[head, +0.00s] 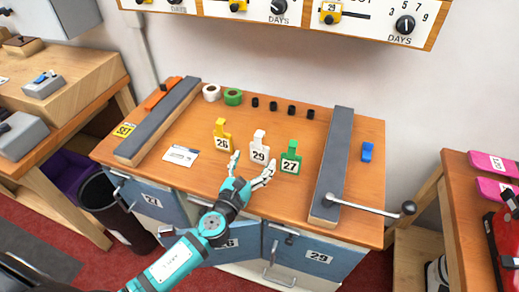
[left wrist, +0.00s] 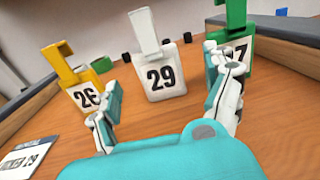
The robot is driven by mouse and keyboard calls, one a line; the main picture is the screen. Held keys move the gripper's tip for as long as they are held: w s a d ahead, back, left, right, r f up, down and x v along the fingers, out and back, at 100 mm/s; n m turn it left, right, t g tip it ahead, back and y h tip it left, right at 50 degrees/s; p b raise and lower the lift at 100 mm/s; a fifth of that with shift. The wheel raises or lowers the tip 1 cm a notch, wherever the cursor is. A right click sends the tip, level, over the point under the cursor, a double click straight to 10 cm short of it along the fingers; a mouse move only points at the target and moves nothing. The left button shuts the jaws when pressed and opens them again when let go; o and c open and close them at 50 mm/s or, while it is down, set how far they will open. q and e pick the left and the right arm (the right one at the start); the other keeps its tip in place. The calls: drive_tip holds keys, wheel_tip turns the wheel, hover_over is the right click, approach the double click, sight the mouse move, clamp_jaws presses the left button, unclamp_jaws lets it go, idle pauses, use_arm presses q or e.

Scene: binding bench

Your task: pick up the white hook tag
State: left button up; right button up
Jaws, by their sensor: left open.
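The white hook tag (head: 259,152), marked 29, stands upright on the wooden bench between the yellow tag (head: 222,137) marked 26 and the green tag (head: 291,158) marked 27. My left gripper (head: 251,168) is open just in front of the white tag. In the left wrist view, the white tag (left wrist: 159,77) is centred beyond the gap between the fingers (left wrist: 168,112), with nothing held. The yellow tag (left wrist: 82,88) is partly behind the left finger there, and the green tag (left wrist: 234,45) is partly behind the right finger. My right gripper is not in view.
Grey-topped rails (head: 160,122) and (head: 335,160) flank the work area. White and green rolls (head: 233,97) and several small black pieces stand at the back. A printed card (head: 180,156) lies left of the tags. A lever handle (head: 365,208) sticks out at the right.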

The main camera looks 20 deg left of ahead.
sight(258, 152)
use_arm(q)
drive_tip(key=w, duration=0.5)
drive_tip(key=shift+w+d, duration=0.15)
drive_tip(key=c, duration=1.1)
